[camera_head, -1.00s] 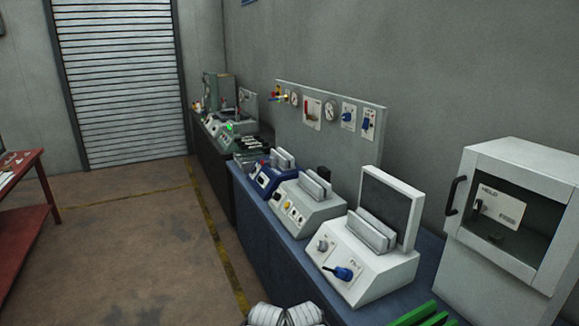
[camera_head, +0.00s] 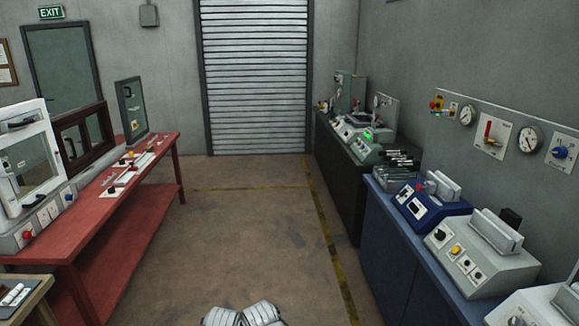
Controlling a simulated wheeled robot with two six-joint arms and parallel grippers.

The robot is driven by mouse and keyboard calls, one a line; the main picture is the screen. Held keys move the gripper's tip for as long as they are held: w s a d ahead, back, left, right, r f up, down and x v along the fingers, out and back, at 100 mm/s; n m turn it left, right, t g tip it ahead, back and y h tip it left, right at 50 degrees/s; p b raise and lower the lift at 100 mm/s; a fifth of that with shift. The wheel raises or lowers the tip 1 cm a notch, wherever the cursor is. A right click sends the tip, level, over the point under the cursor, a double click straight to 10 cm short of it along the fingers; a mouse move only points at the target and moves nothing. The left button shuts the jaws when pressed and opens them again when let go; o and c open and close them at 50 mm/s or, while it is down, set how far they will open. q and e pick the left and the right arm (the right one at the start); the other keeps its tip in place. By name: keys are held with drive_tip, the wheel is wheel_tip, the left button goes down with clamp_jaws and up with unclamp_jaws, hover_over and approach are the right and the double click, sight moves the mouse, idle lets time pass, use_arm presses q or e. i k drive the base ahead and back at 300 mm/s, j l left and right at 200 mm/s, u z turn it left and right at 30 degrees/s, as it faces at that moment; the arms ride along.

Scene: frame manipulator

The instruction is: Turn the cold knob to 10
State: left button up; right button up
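A blue knob (camera_head: 562,152) on a white plate sits at the right end of the grey wall panel (camera_head: 467,103). A dark knob (camera_head: 439,235) shows on the front of the grey-white machine (camera_head: 480,250) on the blue bench. The lettering is too small to read, so I cannot tell which knob is the cold one. Neither of my grippers shows; only pale ribbed parts, seemingly of my own arms, show at the bottom edge, far from the panel and machines.
A blue bench (camera_head: 385,240) with machines runs along the right, with a dark bench (camera_head: 340,175) beyond. A red table (camera_head: 85,215) with instruments stands on the left. The floor (camera_head: 240,235) between them is clear up to the roller shutter (camera_head: 255,75).

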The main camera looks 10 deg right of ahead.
sight(558, 152)
drive_tip(key=i+z, duration=0.1)
drive_tip(key=i, duration=0.35)
drive_tip(key=i+j+z, duration=0.1)
drive_tip(key=i, duration=0.3)
drive_tip(key=i+j, duration=0.2)
drive_tip(key=i, duration=0.25)
drive_tip(key=i+z, duration=0.25)
drive_tip(key=z, duration=0.15)
drive_tip(key=i+z, duration=0.5)
drive_tip(key=z, duration=0.25)
drive_tip(key=i+j+z, duration=0.15)
drive_tip(key=z, duration=0.2)
drive_tip(key=i+z, duration=0.25)
drive_tip(key=z, duration=0.2)
drive_tip(key=i+z, duration=0.2)
drive_tip(key=z, duration=0.25)
drive_tip(key=i+j+z, duration=0.2)
drive_tip(key=z, duration=0.3)
drive_tip(key=i+j+z, duration=0.2)
drive_tip(key=z, duration=0.25)
drive_tip(key=i+j+z, duration=0.2)
